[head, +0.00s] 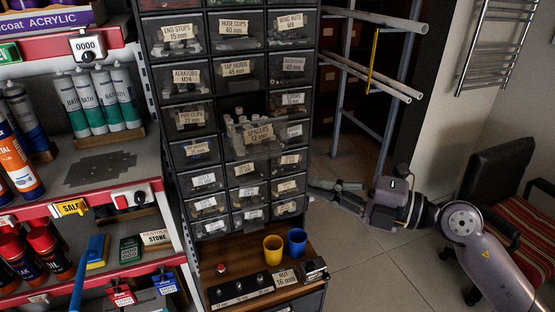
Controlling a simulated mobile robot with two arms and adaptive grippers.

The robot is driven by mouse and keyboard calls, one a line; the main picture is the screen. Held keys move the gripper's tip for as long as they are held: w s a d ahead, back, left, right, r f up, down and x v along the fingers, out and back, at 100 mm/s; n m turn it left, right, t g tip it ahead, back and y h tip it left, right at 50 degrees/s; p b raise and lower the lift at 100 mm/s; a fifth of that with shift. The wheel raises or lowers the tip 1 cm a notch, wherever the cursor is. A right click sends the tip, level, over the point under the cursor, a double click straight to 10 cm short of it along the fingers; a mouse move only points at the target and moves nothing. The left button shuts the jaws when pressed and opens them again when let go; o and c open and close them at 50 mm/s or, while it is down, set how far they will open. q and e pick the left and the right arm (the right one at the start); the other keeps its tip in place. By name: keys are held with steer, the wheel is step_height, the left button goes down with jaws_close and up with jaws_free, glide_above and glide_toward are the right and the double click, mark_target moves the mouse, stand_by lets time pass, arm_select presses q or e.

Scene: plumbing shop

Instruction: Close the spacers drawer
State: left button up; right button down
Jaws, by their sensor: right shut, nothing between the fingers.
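The spacers drawer (254,142) is a clear small drawer with a "SPACERS" label, in the middle column of the dark drawer cabinet (317,95). It is pulled out from the cabinet front, and several pale pieces show in it. A dark opening shows above it. My right gripper (318,189) comes in from the right, with its fingers shut and empty. It is by the cabinet's right side, lower than the spacers drawer and to the right of it. I cannot tell whether the fingers touch the cabinet. My left gripper is not in view.
A yellow cup (273,250) and a blue cup (297,242) stand on the wooden ledge (245,275) below the drawers. Shelves with bottles (104,98) are at the left. A pipe rack (375,60) and a chair (497,190) stand at the right. Floor is free between cabinet and chair.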

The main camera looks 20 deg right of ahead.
mark_target(255, 158)
steer(key=w+a+p, duration=0.1)
steer(key=w+a, duration=0.1)
steer(key=w, duration=0.1)
steer(key=w+a+p, duration=0.1)
steer(key=w, duration=0.2)
steer(key=w+a+p, duration=0.2)
steer(key=w, duration=0.1)
steer(key=shift+w+a, duration=0.2)
steer(key=shift+a, duration=0.15)
steer(key=shift+w, duration=0.1)
